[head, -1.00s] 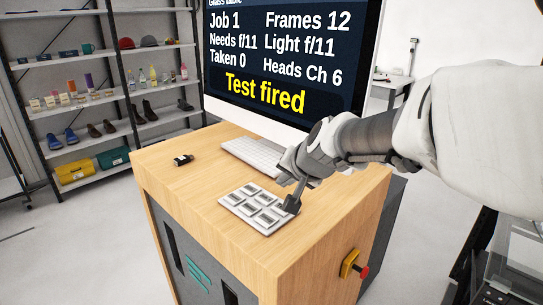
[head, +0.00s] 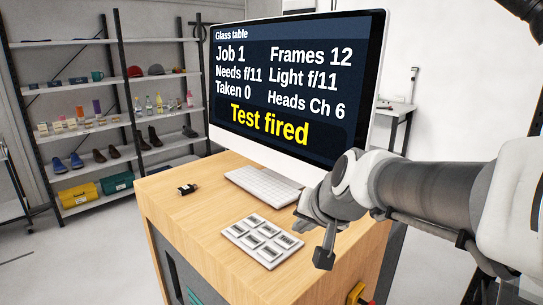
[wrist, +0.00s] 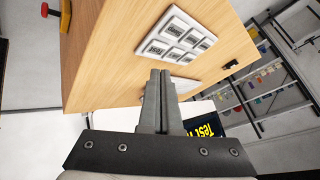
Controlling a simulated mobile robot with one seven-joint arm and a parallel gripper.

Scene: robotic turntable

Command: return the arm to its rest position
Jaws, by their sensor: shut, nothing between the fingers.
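My gripper (head: 325,257) is at the right of the head view, raised off the wooden desk top near its right edge. Its fingers are shut together and hold nothing. The wrist view also shows my gripper (wrist: 160,75) with both fingers side by side. The white button pad (head: 262,243) lies flat on the desk to the left of the gripper, apart from it. The pad also shows in the wrist view (wrist: 178,38) beyond the fingertips.
A monitor (head: 290,85) reading "Test fired" stands behind a white keyboard (head: 262,186). A small black object (head: 187,189) lies on the desk (head: 180,222). A red stop button (head: 361,296) is on the desk's side. Shelves (head: 75,118) stand at the back left.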

